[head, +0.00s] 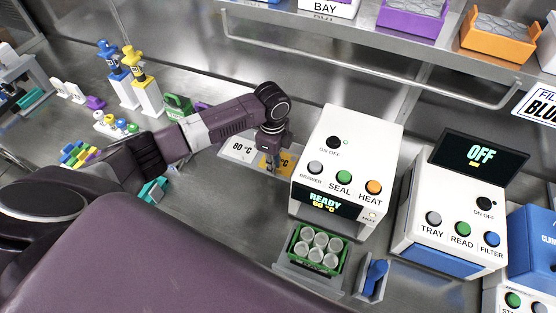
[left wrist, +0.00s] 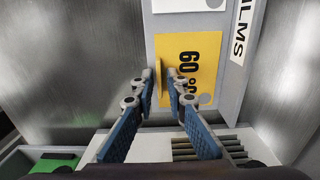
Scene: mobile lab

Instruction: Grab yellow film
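The yellow film (head: 264,165) lies on a pale holder left of the white sealing machine, beside a white film marked 80 °C. In the left wrist view the yellow film (left wrist: 205,58) is marked 60 and fills the area past my fingers. My left gripper (head: 272,168) reaches down over it and hides part of it in the head view. In the left wrist view my left gripper (left wrist: 161,73) has its blue fingers apart by a narrow gap, with yellow showing between the tips. Contact with the film cannot be told. My right gripper is not in view.
The white sealing machine (head: 345,150) stands close right of my left gripper, its display reading READY. A green rack of round-topped vials (head: 318,248) sits in front of it. A white reader (head: 455,210) stands further right. A metal rail (head: 370,68) runs behind, below a shelf.

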